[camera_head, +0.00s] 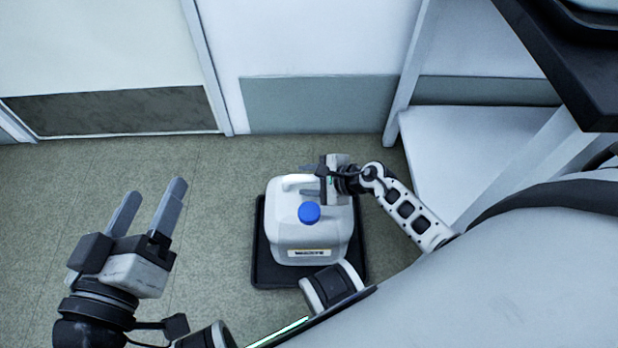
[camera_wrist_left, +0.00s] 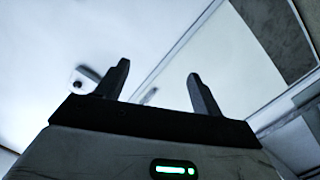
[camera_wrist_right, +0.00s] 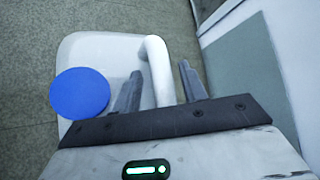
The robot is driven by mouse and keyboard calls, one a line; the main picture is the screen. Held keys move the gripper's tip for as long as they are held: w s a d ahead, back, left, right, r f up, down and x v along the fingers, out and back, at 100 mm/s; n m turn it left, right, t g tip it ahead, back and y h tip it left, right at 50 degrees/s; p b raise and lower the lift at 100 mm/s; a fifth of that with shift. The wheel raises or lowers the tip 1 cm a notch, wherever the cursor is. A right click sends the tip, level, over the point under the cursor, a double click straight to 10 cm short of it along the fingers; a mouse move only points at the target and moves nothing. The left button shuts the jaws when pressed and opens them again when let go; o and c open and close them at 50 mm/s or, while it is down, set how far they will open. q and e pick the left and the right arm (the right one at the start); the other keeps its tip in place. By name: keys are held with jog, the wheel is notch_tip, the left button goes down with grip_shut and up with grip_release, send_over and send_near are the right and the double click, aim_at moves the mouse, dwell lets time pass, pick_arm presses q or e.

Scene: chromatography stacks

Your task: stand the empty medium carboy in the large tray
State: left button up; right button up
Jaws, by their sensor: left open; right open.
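A white carboy (camera_head: 312,238) with a blue cap (camera_head: 309,212) and a "WASTE" label stands upright in a black tray (camera_head: 262,270) on the floor. In the right wrist view the carboy (camera_wrist_right: 100,50) shows its blue cap (camera_wrist_right: 80,93) and its handle (camera_wrist_right: 158,68). My right gripper (camera_head: 312,180) is at the carboy's handle; in the right wrist view its open fingers (camera_wrist_right: 160,90) lie on either side of the handle. I cannot tell whether they touch it. My left gripper (camera_head: 150,205) is open and empty, well left of the carboy.
A white shelf or bench (camera_head: 450,150) with an upright post stands right of the tray. A wall with a grey lower panel (camera_head: 320,104) is behind. The speckled floor (camera_head: 215,200) left of the tray is clear.

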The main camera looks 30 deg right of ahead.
jog(key=p+v, duration=0.2)
jog(key=v, duration=0.3)
pick_arm(q)
jog(key=shift+s+a+f+m+g+y+p, duration=0.15)
jog(key=shift+a+f+m+g+y+p, duration=0.4)
jog(key=shift+f+m+y+p, duration=0.35)
pick_arm(e)
jog(key=v, duration=0.7)
pick_arm(q)
jog(key=shift+r+n, duration=0.25)
jog(key=shift+n, duration=0.05)
